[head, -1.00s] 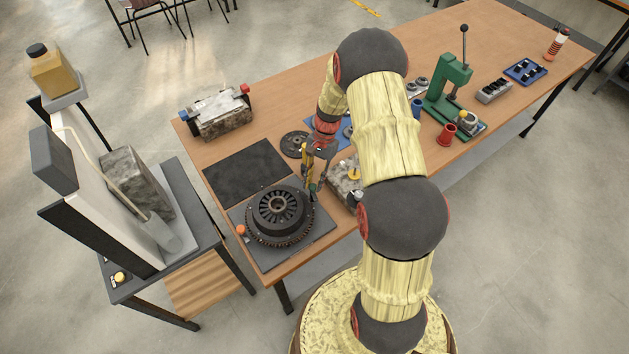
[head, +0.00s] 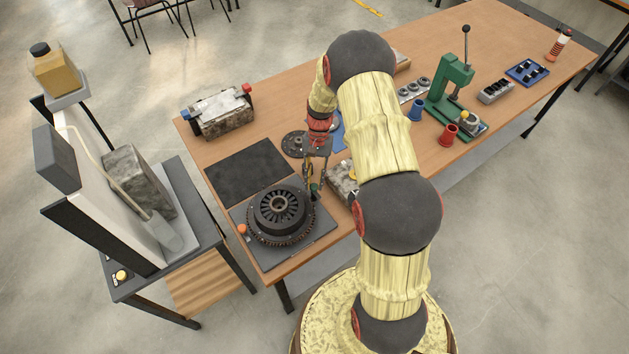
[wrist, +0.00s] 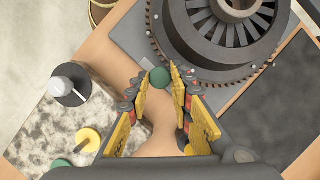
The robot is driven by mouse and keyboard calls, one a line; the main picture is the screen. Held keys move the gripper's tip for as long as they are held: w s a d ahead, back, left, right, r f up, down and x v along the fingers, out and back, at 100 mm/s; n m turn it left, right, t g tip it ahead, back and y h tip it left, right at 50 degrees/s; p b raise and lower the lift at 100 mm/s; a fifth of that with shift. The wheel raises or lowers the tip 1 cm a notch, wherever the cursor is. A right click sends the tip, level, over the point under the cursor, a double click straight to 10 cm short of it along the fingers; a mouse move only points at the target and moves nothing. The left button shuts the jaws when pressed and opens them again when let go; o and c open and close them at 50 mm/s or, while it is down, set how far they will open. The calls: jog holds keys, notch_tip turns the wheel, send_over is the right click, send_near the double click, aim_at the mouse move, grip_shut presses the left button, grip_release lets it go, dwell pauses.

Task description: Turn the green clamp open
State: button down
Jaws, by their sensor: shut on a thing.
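The green clamp (wrist: 160,77) shows in the wrist view as a round green knob between my fingertips, at the edge of the dark flywheel plate. In the head view, the green clamp (head: 314,188) is a small green spot to the right of the flywheel. My gripper (wrist: 163,76) is shut on the knob, its yellow-and-black fingers reaching it from below in the wrist picture. In the head view, my gripper (head: 312,184) points down at the plate's right side. The clamp's lower part is hidden, so I cannot tell how far it is turned.
The black flywheel (head: 280,212) sits close left of my gripper on its plate, with an orange knob (head: 242,229) at the plate's left. A stone block (wrist: 40,125) with yellow and black knobs is close by. A dark mat (head: 248,168) lies behind the flywheel.

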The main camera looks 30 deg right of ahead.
jog(key=c, duration=1.6)
grip_release()
jog(key=shift+o, duration=0.2)
jog(key=shift+r, duration=0.1)
jog(key=v, duration=1.2)
